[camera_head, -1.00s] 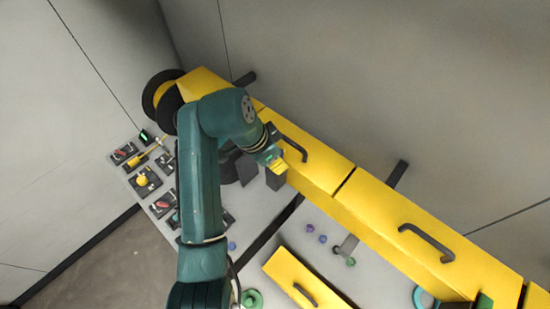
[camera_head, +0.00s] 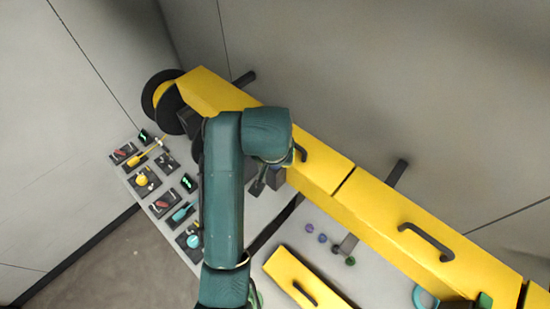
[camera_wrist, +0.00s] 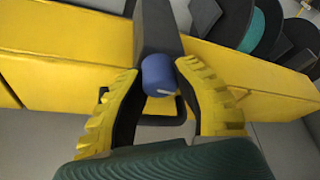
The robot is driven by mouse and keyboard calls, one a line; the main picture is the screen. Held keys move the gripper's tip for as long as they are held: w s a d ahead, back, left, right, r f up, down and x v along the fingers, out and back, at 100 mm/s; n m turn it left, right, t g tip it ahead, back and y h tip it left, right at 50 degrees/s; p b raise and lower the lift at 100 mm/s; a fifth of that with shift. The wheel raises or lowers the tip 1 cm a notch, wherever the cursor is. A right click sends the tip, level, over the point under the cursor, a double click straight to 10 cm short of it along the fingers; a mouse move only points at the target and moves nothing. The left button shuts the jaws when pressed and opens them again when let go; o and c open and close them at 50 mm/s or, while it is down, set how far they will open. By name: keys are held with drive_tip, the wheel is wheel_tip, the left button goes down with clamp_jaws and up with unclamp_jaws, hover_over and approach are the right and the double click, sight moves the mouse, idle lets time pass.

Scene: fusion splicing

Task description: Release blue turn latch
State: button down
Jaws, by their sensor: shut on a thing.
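The blue turn latch (camera_wrist: 158,74) is a round blue knob with a white mark, on the end of a dark grey block (camera_wrist: 155,28) against the yellow duct. My gripper (camera_wrist: 158,71) has its two yellow ribbed fingers on either side of the knob, shut on it, in the wrist view. In the head view my own arm hides most of the gripper and the latch.
The long yellow duct (camera_head: 385,222) with black handles runs diagonally across the head view. A black reel (camera_head: 163,100) is at its upper left end. A board with several small dark modules (camera_head: 162,203) lies left of my arm. A loose yellow cover (camera_head: 290,270) lies below.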

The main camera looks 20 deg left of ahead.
drive_tip(key=shift+f+n+y, duration=0.3)
drive_tip(key=shift+n, duration=0.6)
drive_tip(key=shift+g, duration=0.3)
drive_tip(key=c, duration=0.8)
unclamp_jaws()
drive_tip(key=shift+o, duration=0.2)
drive_tip(key=shift+r, duration=0.15)
drive_tip(key=v, duration=1.2)
drive_tip(key=shift+d, duration=0.1)
